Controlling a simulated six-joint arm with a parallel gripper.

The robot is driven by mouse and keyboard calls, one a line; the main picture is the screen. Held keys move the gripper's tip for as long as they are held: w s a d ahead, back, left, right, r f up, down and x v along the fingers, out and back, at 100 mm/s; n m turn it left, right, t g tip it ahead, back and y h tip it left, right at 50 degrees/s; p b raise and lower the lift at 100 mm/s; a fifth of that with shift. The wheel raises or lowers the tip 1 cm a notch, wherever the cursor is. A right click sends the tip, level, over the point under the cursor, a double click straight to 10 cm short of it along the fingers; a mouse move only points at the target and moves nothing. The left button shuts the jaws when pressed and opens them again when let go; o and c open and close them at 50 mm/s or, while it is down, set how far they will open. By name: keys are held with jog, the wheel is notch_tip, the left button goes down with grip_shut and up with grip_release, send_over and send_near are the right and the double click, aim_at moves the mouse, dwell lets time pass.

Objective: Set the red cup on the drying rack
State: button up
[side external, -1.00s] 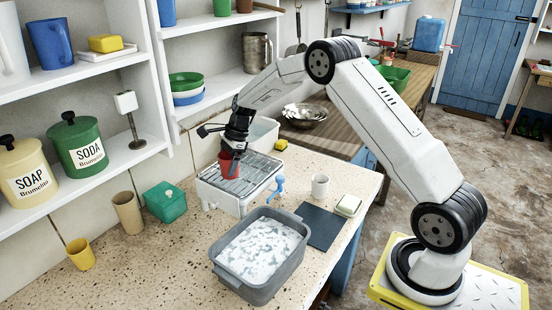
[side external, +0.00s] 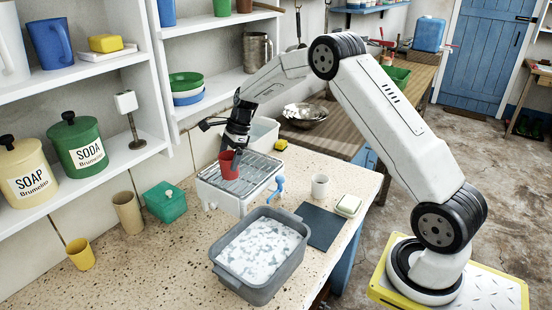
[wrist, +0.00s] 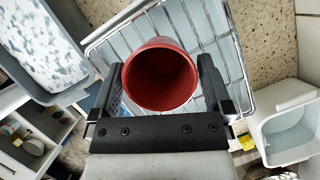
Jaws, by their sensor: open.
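The red cup (side external: 229,166) stands upright on the wire drying rack (side external: 262,170), towards its back left part. In the wrist view I look into the open, empty mouth of the red cup (wrist: 160,78), with the rack's wires (wrist: 205,22) around it. My gripper (wrist: 160,68) is open, with one finger on each side of the cup and a visible gap at both sides. In the side view my gripper (side external: 236,146) is just above and behind the cup. The cup's underside is hidden.
A grey basin of suds (side external: 262,252) stands in front of the rack. A white mug (side external: 320,186), a dark mat (side external: 318,228) and a sponge block (side external: 348,205) are to the right. A pale tub (side external: 265,132) is behind. A green box (side external: 166,202) stands left.

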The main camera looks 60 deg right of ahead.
jog(key=v, duration=1)
dwell(0.4)
jog(key=s+a+f+n+h, duration=0.1)
jog(key=s+a+f+n, duration=0.1)
jog(key=s+a+n, duration=0.2)
jog(key=s+a+f+n+h, duration=0.1)
jog(key=s+a+n, duration=0.4)
jog(key=s+n, duration=0.6)
jog(key=s+a+f+n+h, duration=0.2)
jog(key=s+a+f+n, duration=0.2)
jog(key=s+n, duration=0.3)
jog(key=s+a, duration=0.1)
jog(key=s, duration=0.3)
jog(key=shift+a+n+t, duration=0.25)
jog(key=shift+n+t, duration=0.05)
jog(key=shift+t, duration=0.1)
